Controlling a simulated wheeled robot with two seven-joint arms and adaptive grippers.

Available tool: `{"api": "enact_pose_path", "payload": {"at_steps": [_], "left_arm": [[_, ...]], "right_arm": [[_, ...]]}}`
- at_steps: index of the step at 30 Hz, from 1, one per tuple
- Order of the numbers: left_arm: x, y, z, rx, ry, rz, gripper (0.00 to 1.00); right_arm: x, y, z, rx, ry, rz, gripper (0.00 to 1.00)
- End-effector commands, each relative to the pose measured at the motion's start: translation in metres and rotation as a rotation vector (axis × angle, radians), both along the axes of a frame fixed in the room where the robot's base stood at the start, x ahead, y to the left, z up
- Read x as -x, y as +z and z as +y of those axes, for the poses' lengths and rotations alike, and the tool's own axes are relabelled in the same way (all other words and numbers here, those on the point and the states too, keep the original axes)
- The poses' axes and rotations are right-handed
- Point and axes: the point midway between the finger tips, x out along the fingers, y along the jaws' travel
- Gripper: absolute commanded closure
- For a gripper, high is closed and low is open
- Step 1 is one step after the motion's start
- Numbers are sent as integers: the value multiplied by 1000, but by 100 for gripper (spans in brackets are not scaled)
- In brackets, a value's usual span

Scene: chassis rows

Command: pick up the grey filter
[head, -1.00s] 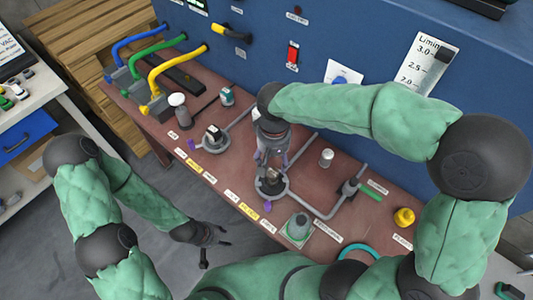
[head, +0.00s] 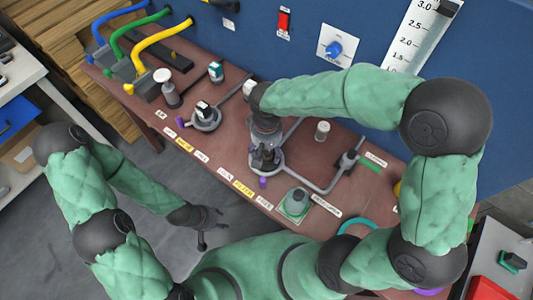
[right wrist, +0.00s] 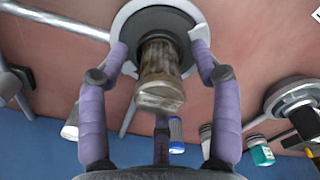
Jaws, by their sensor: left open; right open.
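A grey-brown, pleated cylinder with a clear end, which looks like the filter (right wrist: 160,72), stands in a round grey ring holder (right wrist: 135,22) in the right wrist view. In the head view my right gripper (head: 265,152) mostly hides it, above the ring holder (head: 281,166). My right gripper is open, its purple fingers on both sides of the cylinder in the right wrist view (right wrist: 160,52). I cannot tell whether they touch it. My left gripper (head: 214,218) is open and empty, in front of the bench and over the floor.
A second ring holder (head: 204,123) with a part in it stands to the left. A white-topped cylinder (head: 322,131) stands behind right. The blue panel (head: 260,45) closes off the back.

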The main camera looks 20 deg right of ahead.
Motion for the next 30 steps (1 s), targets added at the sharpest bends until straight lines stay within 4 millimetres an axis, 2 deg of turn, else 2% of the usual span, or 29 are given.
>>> {"api": "enact_pose_path", "payload": {"at_steps": [2, 8, 11, 12, 15, 30], "left_arm": [[0, -4, 0, 0, 0, 0, 56], [0, -2, 0, 0, 0, 0, 56], [0, -2, 0, 0, 0, 0, 56], [0, -2, 0, 0, 0, 0, 56], [0, -2, 0, 0, 0, 0, 56], [0, 1, 0, 0, 0, 0, 56]], "right_arm": [[0, -7, 0, 0, -1, 1, 35], [0, -6, 0, -1, -1, -1, 35], [0, -6, 0, -1, -1, -1, 61], [0, -6, 0, -1, -1, -1, 72], [0, -6, 0, -1, 0, -1, 95], [-1, 0, 0, -1, 0, -2, 95]]}}
